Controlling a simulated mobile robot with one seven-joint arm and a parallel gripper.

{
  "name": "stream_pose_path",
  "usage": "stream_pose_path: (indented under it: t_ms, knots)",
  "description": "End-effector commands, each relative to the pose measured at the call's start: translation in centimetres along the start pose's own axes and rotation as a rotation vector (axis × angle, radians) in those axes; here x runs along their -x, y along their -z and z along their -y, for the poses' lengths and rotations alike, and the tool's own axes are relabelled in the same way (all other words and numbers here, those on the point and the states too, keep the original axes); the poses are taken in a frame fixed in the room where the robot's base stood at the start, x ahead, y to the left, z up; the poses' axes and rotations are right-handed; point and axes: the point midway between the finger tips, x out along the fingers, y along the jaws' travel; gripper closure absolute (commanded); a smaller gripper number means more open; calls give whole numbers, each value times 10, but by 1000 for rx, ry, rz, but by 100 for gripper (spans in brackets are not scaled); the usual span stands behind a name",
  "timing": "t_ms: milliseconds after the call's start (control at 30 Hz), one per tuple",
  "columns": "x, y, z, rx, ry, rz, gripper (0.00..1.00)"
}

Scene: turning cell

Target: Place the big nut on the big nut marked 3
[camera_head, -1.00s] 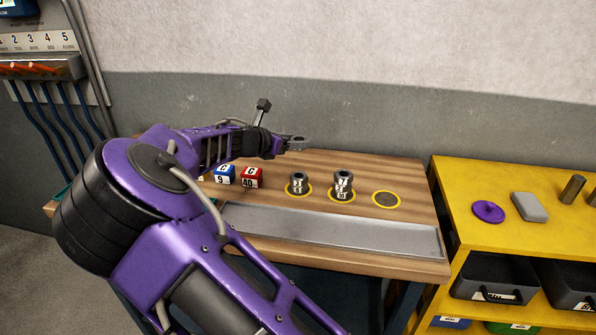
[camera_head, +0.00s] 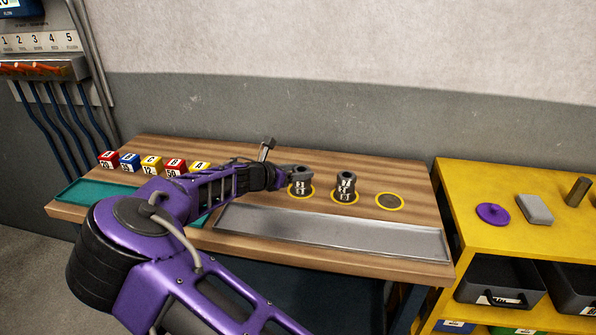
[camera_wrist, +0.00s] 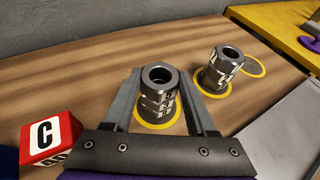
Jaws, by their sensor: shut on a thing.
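My gripper (camera_wrist: 158,86) is shut on a big grey hex nut (camera_wrist: 158,74), with one finger on each side of it. The held nut is at the top of the left stack of numbered nuts (camera_wrist: 158,108), in line with it; I cannot tell whether it rests fully on the nut below. In the head view my gripper (camera_head: 287,174) is low at this stack (camera_head: 301,187), which stands on a yellow-ringed spot. A second stack of numbered nuts (camera_head: 345,188) stands just right of it, also in the wrist view (camera_wrist: 220,68). The marks are too small to read surely.
An empty yellow-ringed spot (camera_head: 390,202) lies right of the stacks. A grey tray (camera_head: 335,238) lies in front. Several lettered blocks, one red (camera_wrist: 48,138), stand to the left. A yellow shelf (camera_head: 450,185) stands at the right.

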Motion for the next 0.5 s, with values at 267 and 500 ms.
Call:
stream_pose_path:
  t_ms: [267,500]
  knots:
    - [0,1,0,0,0,0,13]
    - [0,-1,0,0,0,0,13]
